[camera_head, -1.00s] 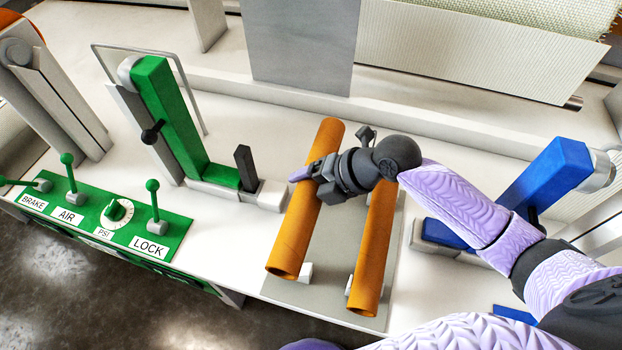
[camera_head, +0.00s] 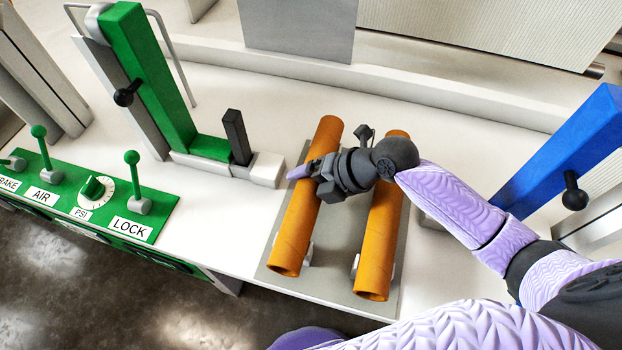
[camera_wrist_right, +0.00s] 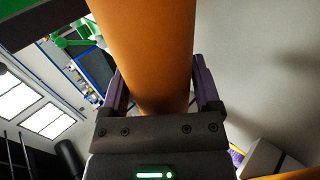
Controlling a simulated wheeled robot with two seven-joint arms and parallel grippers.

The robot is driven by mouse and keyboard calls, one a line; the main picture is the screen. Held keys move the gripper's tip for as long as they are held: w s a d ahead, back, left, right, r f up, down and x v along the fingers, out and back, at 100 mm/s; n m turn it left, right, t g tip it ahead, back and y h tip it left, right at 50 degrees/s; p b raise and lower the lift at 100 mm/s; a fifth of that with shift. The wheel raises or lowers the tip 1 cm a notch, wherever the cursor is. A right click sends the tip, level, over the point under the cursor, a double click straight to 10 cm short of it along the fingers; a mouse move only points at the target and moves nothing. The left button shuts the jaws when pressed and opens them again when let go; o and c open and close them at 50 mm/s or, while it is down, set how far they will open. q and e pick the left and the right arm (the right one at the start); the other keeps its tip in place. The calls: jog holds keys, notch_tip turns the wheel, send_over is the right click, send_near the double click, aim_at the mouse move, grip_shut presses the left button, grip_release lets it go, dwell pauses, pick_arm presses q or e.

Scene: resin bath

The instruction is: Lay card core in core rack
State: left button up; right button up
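My right gripper (camera_head: 312,178) is shut on the left orange-brown card core (camera_head: 297,222) near its middle; one purple fingertip shows past its left side. In the right wrist view the core (camera_wrist_right: 148,45) fills the space between the fingers. The core runs lengthwise above the grey plate of the core rack (camera_head: 338,262), with a pale block (camera_head: 308,253) beside its near end. I cannot tell whether it touches its supports. A second core (camera_head: 378,250) lies roughly parallel on the right of the rack, partly hidden by my wrist. My left gripper is not in view.
A green upright arm (camera_head: 155,80) stands left of the rack and a blue one (camera_head: 565,150) stands right. A green lever panel (camera_head: 90,195) is at front left. The white deck (camera_head: 225,215) is clear between panel and rack.

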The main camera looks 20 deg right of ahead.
jog(key=shift+o, duration=0.9)
jog(key=shift+d+r, duration=0.1)
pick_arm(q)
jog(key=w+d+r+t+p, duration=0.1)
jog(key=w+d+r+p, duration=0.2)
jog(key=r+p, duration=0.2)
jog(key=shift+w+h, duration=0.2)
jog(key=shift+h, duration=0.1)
pick_arm(e)
jog(key=v, duration=0.9)
jog(key=shift+s+d+r, duration=0.2)
jog(key=shift+s+d, duration=0.05)
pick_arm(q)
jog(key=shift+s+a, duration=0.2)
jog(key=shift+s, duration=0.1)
